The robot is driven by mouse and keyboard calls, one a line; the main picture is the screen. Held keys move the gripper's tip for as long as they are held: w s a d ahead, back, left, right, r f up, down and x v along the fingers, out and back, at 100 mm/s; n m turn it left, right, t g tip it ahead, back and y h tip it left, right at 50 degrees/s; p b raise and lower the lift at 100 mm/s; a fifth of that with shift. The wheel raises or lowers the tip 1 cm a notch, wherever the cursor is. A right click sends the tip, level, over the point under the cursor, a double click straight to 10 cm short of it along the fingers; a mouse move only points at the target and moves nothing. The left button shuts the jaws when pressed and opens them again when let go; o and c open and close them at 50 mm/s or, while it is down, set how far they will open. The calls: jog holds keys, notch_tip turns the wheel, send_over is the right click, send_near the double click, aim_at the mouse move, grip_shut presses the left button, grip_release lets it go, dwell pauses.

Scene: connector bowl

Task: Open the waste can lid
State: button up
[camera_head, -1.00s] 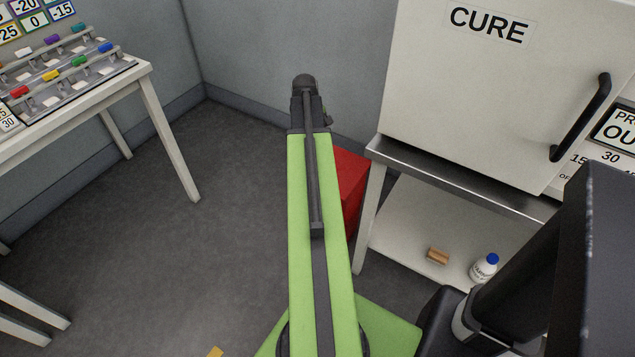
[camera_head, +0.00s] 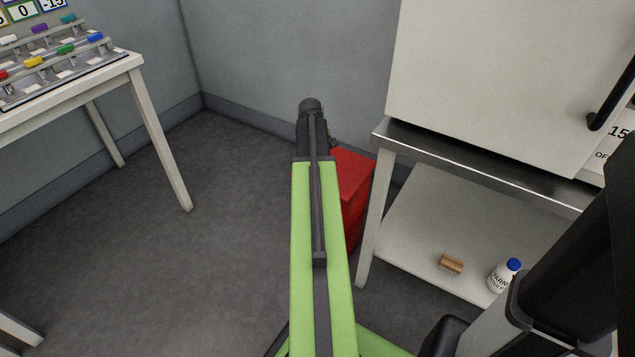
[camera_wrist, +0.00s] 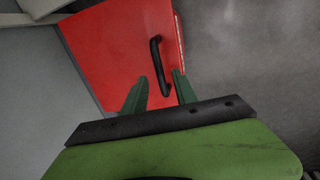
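The red waste can (camera_head: 352,190) stands on the floor against the far wall, left of the oven bench and partly hidden behind my arm. In the wrist view its red lid (camera_wrist: 115,52) fills the upper middle, with a black bar handle (camera_wrist: 158,65) near its right edge. The lid looks shut. My gripper (camera_wrist: 160,85) shows there as two green fingers, spread apart, with the lower end of the handle appearing between their tips. I cannot tell how far the fingers are above the handle. In the head view the fingers are hidden beyond the arm.
The bench (camera_head: 480,165) with a white oven (camera_head: 500,70) stands right of the can; its lower shelf holds a white bottle (camera_head: 504,276) and a small brown item (camera_head: 450,264). A white table (camera_head: 120,75) with coloured parts is at the left. The floor between is clear.

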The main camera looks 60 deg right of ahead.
jog(key=f, duration=0.1)
jog(key=f+b, duration=0.1)
jog(key=shift+d+f, duration=0.25)
jog(key=shift+f, duration=0.05)
jog(key=shift+r, duration=0.1)
grip_shut()
dwell(1.0)
